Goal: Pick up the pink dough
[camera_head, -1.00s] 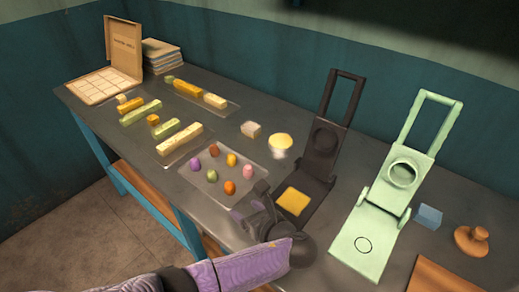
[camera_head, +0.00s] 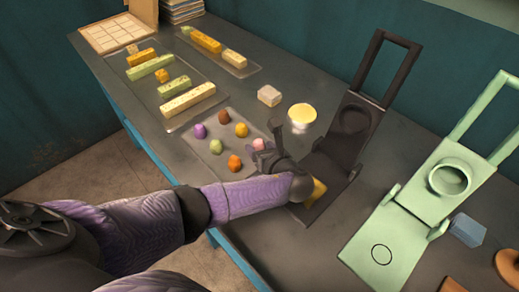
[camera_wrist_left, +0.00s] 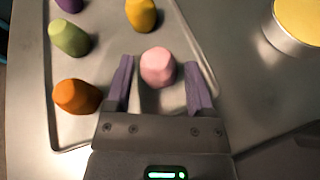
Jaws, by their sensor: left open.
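The pink dough (camera_head: 259,145) is a small rounded lump near the right side of a tray (camera_head: 183,138). In the left wrist view the pink dough (camera_wrist_left: 157,67) lies between and just ahead of the spread fingers. My left gripper (camera_head: 266,156) is open with nothing held, its fingers reaching over the tray's right edge. In the wrist view the left gripper (camera_wrist_left: 159,84) has one finger on each side of the dough, with gaps visible. In the head view the gripper partly hides the dough. My right gripper is not in view.
On the tray, orange (camera_wrist_left: 77,96), green (camera_wrist_left: 69,37) and yellow (camera_wrist_left: 141,14) doughs lie left of and beyond the pink one. A dark press (camera_head: 346,135) stands right of my gripper, and a green press (camera_head: 420,200) farther right. A yellow-topped cup (camera_head: 302,115) stands behind.

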